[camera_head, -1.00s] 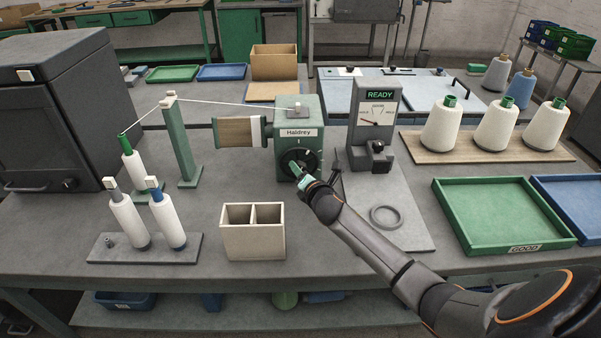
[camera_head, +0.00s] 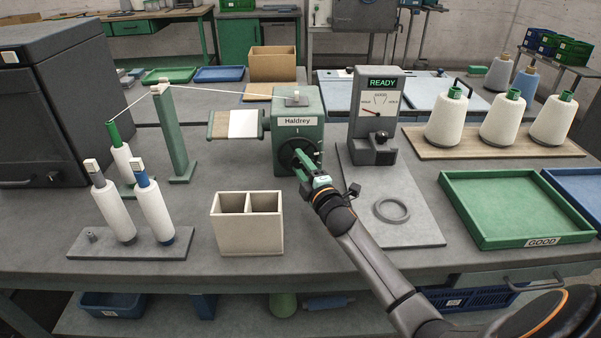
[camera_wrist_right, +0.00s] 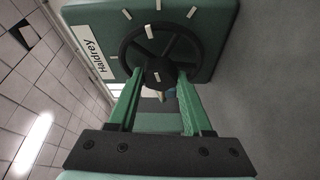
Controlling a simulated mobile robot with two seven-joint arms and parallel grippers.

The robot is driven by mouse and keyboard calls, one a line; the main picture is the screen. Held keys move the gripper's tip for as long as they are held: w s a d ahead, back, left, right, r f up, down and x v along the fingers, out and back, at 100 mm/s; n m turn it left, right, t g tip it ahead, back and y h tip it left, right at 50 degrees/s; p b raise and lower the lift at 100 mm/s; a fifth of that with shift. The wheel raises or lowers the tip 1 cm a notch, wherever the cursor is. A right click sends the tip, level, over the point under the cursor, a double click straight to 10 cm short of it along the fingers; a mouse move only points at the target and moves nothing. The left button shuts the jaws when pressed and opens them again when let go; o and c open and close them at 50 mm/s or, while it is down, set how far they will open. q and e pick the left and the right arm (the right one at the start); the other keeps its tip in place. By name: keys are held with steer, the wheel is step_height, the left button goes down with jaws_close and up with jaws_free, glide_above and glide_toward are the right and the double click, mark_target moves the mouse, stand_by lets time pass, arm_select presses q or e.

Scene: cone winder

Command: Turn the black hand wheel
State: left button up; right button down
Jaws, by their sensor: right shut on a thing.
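The black hand wheel (camera_head: 287,154) is on the front of the green winder box labelled Haldrey (camera_head: 298,109). My right gripper (camera_head: 303,163) reaches it from the front, and its green fingers cover part of the wheel. In the right wrist view the spoked wheel (camera_wrist_right: 128,42) faces me. The exact contact at the fingertips is partly hidden. My left gripper is not in view.
A gauge reading READY (camera_head: 378,112) stands right. A divided box (camera_head: 247,239) is in front. A grey ring (camera_head: 391,209) lies beside my forearm.

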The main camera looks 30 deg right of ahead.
steer(key=shift+f+m+b, duration=0.15)
steer(key=shift+m+b, duration=0.25)
steer(key=shift+m, duration=0.2)
steer(key=shift+m+t, duration=0.3)
steer(key=shift+b, duration=0.35)
steer(key=shift+c, duration=1.6)
jaws_free()
